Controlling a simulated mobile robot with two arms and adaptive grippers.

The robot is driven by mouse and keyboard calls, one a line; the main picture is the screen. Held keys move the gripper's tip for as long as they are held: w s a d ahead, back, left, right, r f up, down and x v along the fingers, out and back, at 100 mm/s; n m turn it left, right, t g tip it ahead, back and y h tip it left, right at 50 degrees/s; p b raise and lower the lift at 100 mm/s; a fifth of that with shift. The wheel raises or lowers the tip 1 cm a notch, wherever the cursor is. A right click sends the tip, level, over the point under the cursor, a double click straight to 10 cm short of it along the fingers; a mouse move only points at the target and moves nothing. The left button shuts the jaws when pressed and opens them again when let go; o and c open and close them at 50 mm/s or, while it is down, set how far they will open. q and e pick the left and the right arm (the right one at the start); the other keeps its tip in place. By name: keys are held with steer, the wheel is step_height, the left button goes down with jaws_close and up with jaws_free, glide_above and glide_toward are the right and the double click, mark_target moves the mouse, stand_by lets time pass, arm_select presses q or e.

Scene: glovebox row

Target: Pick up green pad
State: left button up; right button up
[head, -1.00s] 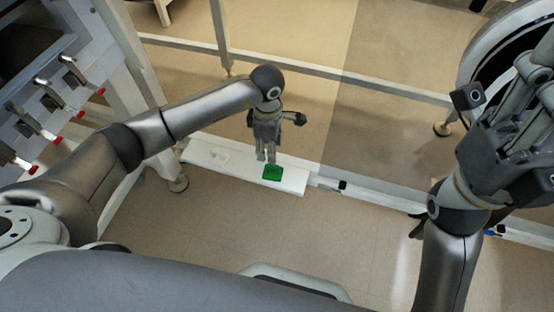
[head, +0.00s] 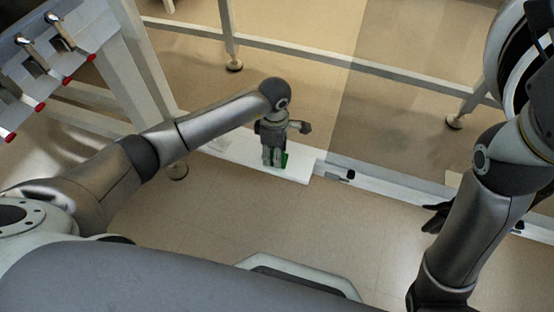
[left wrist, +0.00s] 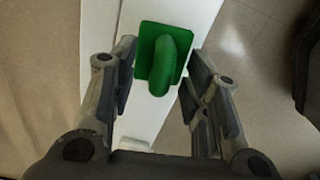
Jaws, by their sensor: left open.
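The green pad (head: 285,160) lies on a white ledge (head: 298,174), mostly hidden behind my left gripper (head: 273,163) in the head view. In the left wrist view the pad (left wrist: 146,32) is a green square with a rounded raised handle (left wrist: 162,68). My left gripper (left wrist: 160,75) is open, with a finger on either side of the pad and a gap visible at each side. Whether the fingertips are level with the handle is hard to tell.
A white rail (head: 390,185) continues right from the ledge, with a small dark fitting (head: 342,174) on it. A frame with red-tipped metal parts (head: 67,81) stands upper left. The floor in front is clear.

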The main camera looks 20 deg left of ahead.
arm_select(q)
steer(key=shift+f, duration=0.2)
jaws_close()
steer(key=shift+r, duration=0.15)
